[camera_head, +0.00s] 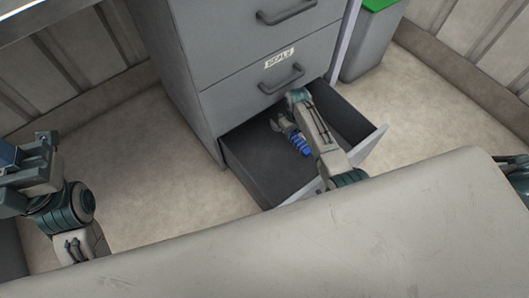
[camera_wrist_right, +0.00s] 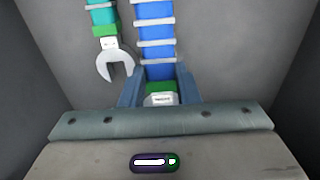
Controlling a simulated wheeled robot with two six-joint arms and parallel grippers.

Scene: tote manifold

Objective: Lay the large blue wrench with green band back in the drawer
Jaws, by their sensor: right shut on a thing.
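The large blue wrench (camera_wrist_right: 155,45) has pale ribs across its handle and a green band near my right gripper. My right gripper (camera_wrist_right: 158,82) is shut on it at the banded end, one finger on each side. In the head view the right gripper (camera_head: 287,128) is inside the open drawer (camera_head: 247,166), and part of the blue wrench (camera_head: 301,146) shows beside my arm. The wrench's far end runs out of the wrist view. I cannot tell whether it touches the drawer floor. My left arm is at the far left, away from the drawer; its jaws are unclear.
A teal wrench (camera_wrist_right: 116,63) with a green band lies left of the blue one in the wrist view, its open jaw towards me. The grey cabinet (camera_head: 240,60) has closed drawers above. A grey bin (camera_head: 370,45) with a green top stands behind right.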

